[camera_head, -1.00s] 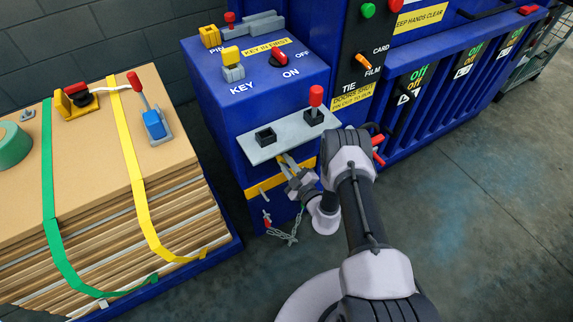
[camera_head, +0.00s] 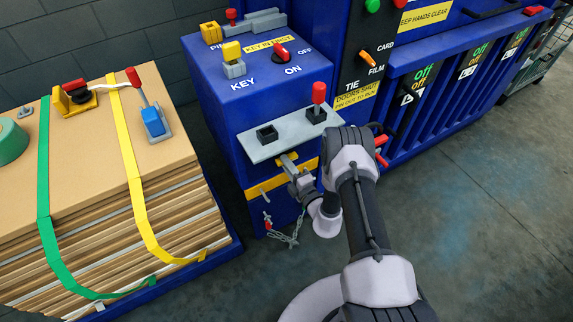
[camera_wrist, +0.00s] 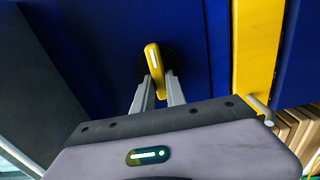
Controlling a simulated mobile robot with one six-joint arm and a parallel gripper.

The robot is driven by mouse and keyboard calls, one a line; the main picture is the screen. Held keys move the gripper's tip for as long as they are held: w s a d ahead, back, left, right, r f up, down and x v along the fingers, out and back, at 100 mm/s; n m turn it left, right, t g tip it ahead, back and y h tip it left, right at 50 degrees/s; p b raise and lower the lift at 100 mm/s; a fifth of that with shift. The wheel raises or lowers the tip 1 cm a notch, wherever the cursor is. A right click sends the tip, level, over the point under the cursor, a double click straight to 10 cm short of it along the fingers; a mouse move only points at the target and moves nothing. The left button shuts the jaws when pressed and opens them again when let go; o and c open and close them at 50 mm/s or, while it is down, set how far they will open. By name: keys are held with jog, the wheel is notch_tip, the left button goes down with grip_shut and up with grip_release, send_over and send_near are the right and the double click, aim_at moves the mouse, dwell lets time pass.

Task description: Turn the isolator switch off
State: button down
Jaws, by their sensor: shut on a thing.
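In the wrist view a yellow handle (camera_wrist: 154,60) with a pale stripe sits on a black round base (camera_wrist: 140,64) on a blue face. My gripper (camera_wrist: 160,84) has its two grey fingers on either side of the handle's lower end, shut on it. No marking by this handle is readable. In the head view my gripper (camera_head: 287,163) is low at the blue cabinet's front, just under the grey shelf; the handle is mostly hidden there. A red rotary switch (camera_head: 282,53) between ON and OFF labels is on the cabinet top, apart from my gripper.
The grey shelf (camera_head: 255,153) juts out above my gripper and carries a red-knobbed lever (camera_head: 318,95). A yellow band (camera_head: 255,191) crosses the cabinet below it. A chain (camera_head: 284,238) hangs below. A strapped cardboard bale (camera_head: 85,185) stands left; floor is clear at right.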

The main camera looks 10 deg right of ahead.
jog(key=shift+n, duration=0.3)
jog(key=c, duration=1.4)
grip_release()
jog(key=shift+o, duration=0.2)
jog(key=p+v, duration=0.5)
jog(key=v, duration=1.2)
jog(key=shift+s, duration=0.2)
